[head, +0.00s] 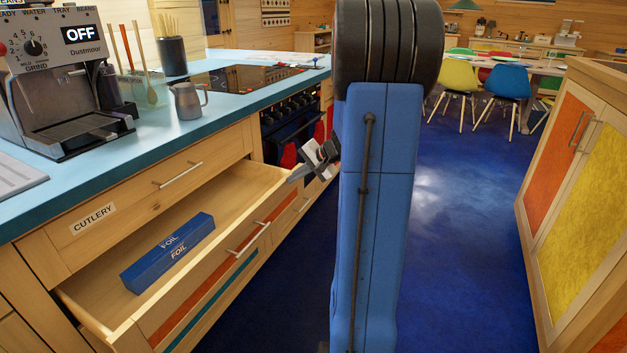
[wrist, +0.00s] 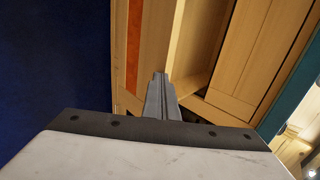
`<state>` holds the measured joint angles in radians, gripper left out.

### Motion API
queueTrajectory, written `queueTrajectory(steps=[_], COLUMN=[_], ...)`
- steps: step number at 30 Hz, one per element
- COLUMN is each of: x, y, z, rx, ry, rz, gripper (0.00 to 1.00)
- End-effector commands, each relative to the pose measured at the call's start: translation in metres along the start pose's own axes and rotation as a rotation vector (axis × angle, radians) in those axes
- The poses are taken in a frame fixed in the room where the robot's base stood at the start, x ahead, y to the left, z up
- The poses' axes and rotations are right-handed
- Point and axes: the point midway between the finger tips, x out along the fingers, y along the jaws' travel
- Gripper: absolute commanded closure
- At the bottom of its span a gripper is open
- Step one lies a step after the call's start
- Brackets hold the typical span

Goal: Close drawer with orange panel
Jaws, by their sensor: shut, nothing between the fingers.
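The drawer (head: 203,277) with the orange panel (head: 184,309) stands pulled out from the left counter, below the cutlery drawer. It has a metal handle (head: 247,239) on its front. A blue foil box (head: 168,252) lies inside it. My gripper (head: 294,176) is shut and empty at the far front corner of this drawer. In the wrist view my gripper (wrist: 160,76) points at the drawer's corner, with the orange panel (wrist: 134,45) just left of the fingers. I cannot tell whether the fingertips touch the wood.
The closed cutlery drawer (head: 137,190) is above. A coffee machine (head: 66,85) and a metal jug (head: 188,101) stand on the blue counter. A cabinet (head: 576,200) with orange and yellow panels stands at right. Blue floor (head: 460,220) lies clear between.

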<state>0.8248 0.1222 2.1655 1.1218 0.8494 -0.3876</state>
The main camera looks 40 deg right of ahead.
Motion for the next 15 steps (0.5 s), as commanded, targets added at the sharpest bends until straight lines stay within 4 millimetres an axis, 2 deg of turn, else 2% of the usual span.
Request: queueTrajectory(steps=[1,6,15], x=[0.013,0.048,0.102], y=[-0.010,-0.043,-0.092], z=[0.001,0.001,0.001], rx=[-0.004,-0.003,-0.002], ry=[-0.004,-0.003,-0.002], rz=[0.001,0.000,0.001], gripper=[1.00,1.00,1.00])
